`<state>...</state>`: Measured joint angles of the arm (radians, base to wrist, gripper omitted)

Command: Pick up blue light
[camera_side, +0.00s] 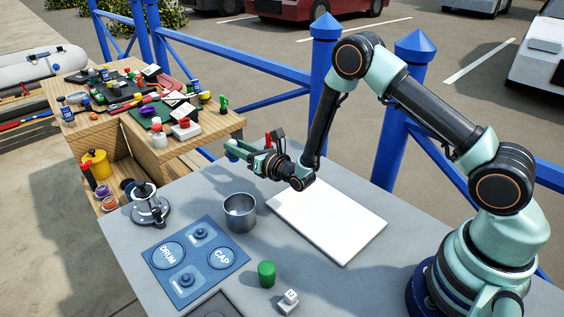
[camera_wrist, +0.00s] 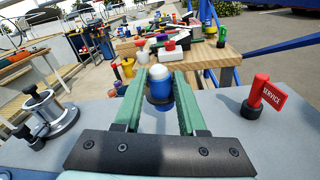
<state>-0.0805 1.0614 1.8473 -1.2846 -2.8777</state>
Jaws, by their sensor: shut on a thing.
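The blue light (camera_wrist: 160,86), a small blue cylinder with a pale top and a dark lower rim, sits between my two green fingers in the wrist view. My gripper (camera_wrist: 160,92) is shut on it, one finger on each side. In the side view the blue light (camera_side: 232,146) is small at the tip of my gripper (camera_side: 238,151), near the table's far edge. It appears to be held above the surface, though its underside is hidden.
A red post with a SERVICE tag (camera_wrist: 257,94) stands right of my gripper. A cluttered wooden bench (camera_side: 185,150) stands beyond.

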